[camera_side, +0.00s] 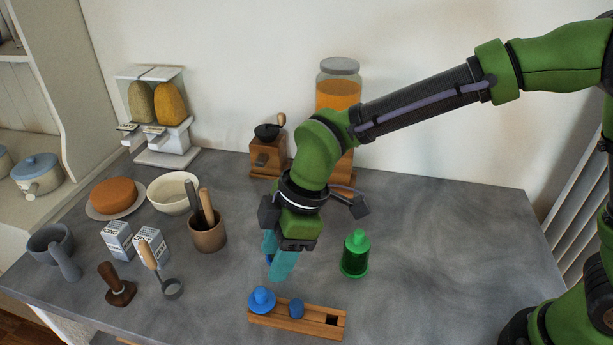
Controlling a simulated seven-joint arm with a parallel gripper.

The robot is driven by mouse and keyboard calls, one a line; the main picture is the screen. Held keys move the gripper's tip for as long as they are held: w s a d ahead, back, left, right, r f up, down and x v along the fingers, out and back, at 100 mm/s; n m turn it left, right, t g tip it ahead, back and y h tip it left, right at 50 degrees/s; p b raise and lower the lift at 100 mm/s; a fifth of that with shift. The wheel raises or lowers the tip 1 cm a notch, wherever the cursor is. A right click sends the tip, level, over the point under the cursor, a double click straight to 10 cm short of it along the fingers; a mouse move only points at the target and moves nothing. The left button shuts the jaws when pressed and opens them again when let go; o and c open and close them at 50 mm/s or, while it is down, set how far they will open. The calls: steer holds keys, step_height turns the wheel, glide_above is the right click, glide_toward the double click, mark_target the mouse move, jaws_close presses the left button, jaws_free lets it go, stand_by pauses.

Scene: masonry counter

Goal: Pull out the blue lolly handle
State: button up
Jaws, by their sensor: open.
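A wooden block (276,321) lies near the front of the counter. A blue piece with a round knob over a wide rim (262,299) sits in its left end. A smaller blue knob (296,308) stands in its middle; I cannot tell for sure which of the two is the lolly handle. The block's right end has a dark, empty square opening. My gripper (277,262) points down with teal fingers, behind and above the block's left part. It is open, apart from both blue pieces, and no held object shows.
A green bottle-shaped piece (355,254) stands right of my gripper. A brown utensil pot (207,232), two small cartons (150,245) and a scoop (172,289) are to the left. A wooden grinder (268,158) and tall jar (339,95) are behind. The right counter is clear.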

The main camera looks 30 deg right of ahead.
mark_target(265, 290)
steer(key=shift+x, duration=4.5)
steer(key=shift+d, duration=0.1)
jaws_close()
steer(key=shift+f, duration=0.1)
steer(key=shift+s, duration=0.1)
steer(key=c, duration=0.7)
jaws_free()
steer(key=shift+f, duration=0.1)
jaws_close()
steer(key=shift+d, duration=0.1)
